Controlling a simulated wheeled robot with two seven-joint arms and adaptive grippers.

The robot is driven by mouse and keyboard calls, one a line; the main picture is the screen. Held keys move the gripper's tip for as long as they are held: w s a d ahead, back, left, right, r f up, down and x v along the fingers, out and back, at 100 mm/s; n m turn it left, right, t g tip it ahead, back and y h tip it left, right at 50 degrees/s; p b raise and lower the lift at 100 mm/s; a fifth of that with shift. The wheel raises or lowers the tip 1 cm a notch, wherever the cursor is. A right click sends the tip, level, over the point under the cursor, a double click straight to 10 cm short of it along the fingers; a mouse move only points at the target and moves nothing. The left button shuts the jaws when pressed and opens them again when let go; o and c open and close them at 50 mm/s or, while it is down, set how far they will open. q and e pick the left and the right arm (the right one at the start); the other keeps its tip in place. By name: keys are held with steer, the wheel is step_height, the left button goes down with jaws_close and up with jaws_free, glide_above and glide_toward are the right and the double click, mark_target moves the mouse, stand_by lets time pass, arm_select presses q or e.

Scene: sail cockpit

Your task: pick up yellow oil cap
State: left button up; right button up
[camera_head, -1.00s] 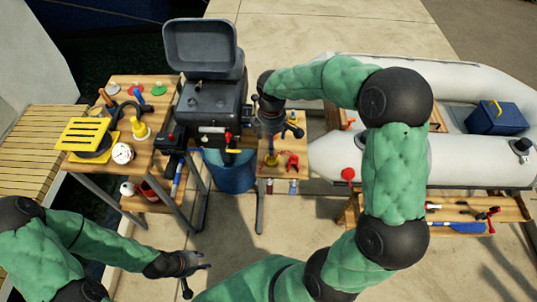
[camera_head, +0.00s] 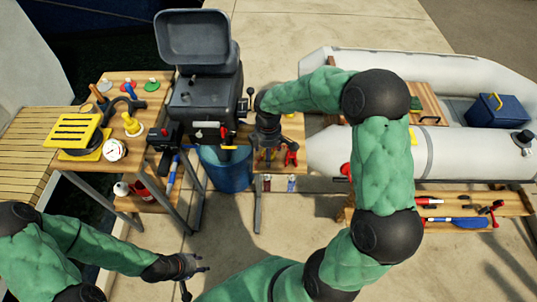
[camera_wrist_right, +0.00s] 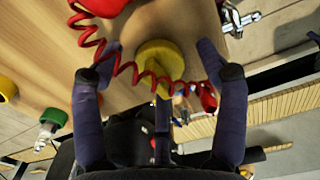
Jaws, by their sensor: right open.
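The yellow oil cap (camera_wrist_right: 160,60) is a round yellow piece on the wooden top, seen in the right wrist view between my right gripper's fingers. In the head view only a bit of yellow (camera_head: 268,155) shows below my right gripper (camera_head: 268,146). The right gripper is open, with one finger on each side of the cap and gaps to both (camera_wrist_right: 158,52). A red coiled cord (camera_wrist_right: 122,68) crosses in front of part of the cap. My left gripper (camera_head: 197,280) is open and empty at the lower left, far from the cap.
The small wooden stand (camera_head: 293,128) also carries a red item (camera_head: 291,153). Beside it are a dark outboard motor (camera_head: 205,100) and a blue bucket (camera_head: 228,172). A wooden table (camera_head: 90,185) with tools stands left; a grey inflatable boat (camera_head: 470,155) lies right.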

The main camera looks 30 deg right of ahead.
steer(key=c, duration=1)
steer(key=shift+r, duration=0.15)
